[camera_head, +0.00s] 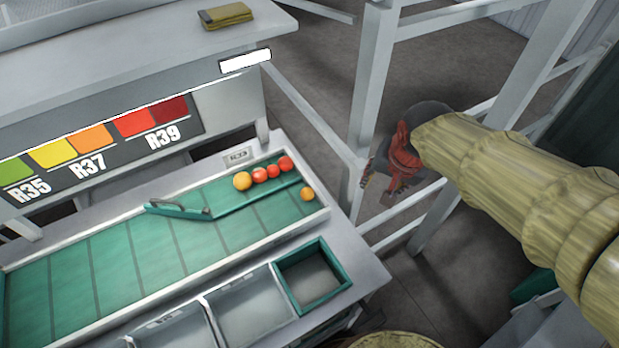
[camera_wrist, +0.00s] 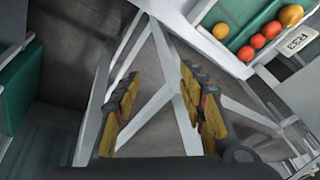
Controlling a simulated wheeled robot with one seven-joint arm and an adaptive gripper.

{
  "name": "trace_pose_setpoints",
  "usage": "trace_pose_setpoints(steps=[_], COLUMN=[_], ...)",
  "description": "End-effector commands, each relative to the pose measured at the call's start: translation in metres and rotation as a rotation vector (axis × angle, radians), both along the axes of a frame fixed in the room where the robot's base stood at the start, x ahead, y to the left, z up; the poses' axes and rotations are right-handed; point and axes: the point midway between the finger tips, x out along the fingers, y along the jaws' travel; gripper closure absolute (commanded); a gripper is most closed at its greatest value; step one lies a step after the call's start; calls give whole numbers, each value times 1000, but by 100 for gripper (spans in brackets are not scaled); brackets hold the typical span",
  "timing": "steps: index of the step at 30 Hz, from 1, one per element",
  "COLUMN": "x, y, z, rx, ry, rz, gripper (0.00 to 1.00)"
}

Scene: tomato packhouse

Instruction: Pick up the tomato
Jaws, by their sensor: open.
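Several tomatoes rest at the right end of the green sorting belt. Three of them are red, with one red tomato (camera_head: 260,174) in the middle of a row. An orange tomato (camera_head: 242,181) stands at the row's left end, and another orange tomato (camera_head: 307,194) lies apart below the divider. The tomatoes also show at the upper right of the wrist view, including a red tomato (camera_wrist: 258,41). My gripper (camera_head: 392,178) hangs to the right of the belt, away from the tomatoes. In the wrist view its yellow-padded fingers (camera_wrist: 162,105) are spread with nothing between them.
A green divider with a handle (camera_head: 178,209) crosses the belt (camera_head: 150,251). A green-rimmed bin (camera_head: 341,273) and grey bins stand in front. White frame posts (camera_head: 371,75) rise around my gripper.

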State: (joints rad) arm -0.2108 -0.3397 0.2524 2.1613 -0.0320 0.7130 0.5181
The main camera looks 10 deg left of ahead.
Motion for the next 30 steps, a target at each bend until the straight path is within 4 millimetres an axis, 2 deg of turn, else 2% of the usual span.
trace_pose_setpoints(steps=[2, 6, 11, 15, 21, 30], x=[22, 53, 76, 82, 82, 85], y=[23, 64, 111, 145, 172, 177], z=[1, -17, -48, -79, -110, -141], rx=[17, 46, 69, 81, 90, 92], ry=[38, 88, 139, 176, 201, 207], rz=[-37, -119, -211, -284, -346, -362], gripper=[59, 59, 59, 59, 59, 59])
